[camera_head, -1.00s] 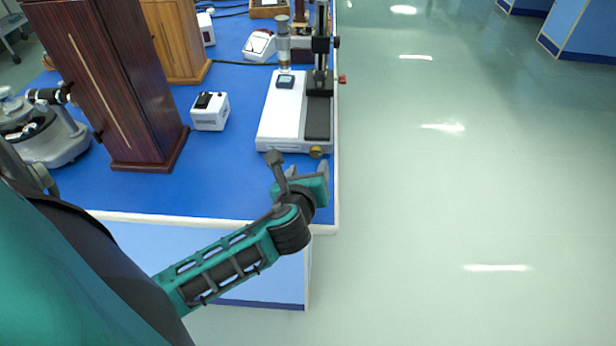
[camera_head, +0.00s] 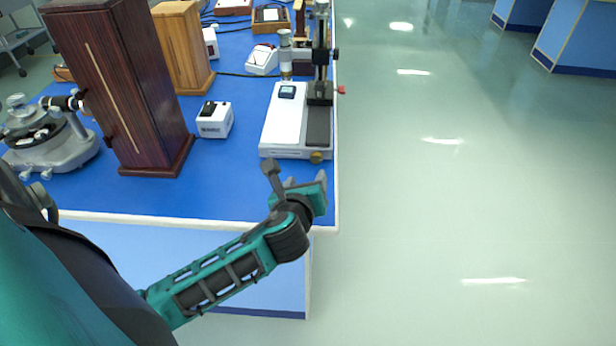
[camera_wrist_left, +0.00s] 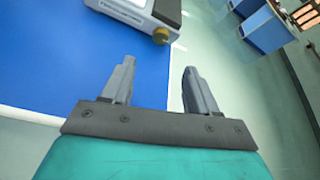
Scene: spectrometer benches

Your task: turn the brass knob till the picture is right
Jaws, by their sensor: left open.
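The brass knob (camera_head: 316,157) sits low on the near end of a white and black bench instrument (camera_head: 283,122), at its right corner. The knob also shows in the left wrist view (camera_wrist_left: 161,36), beyond the fingertips and nearly centred between them. My left gripper (camera_head: 306,181) is open and empty, just on the near side of the knob and apart from it, near the table's right front corner. Its two grey fingers (camera_wrist_left: 155,75) are spread in the left wrist view. A small dark display (camera_head: 287,91) stands on the instrument; I cannot read it. My right gripper is out of view.
A tall dark wooden case (camera_head: 128,85) and a small white box (camera_head: 215,119) stand left of the instrument. A grey round instrument (camera_head: 48,140) is at far left. The blue table top (camera_head: 230,190) is clear in front. Open floor (camera_head: 450,200) lies right.

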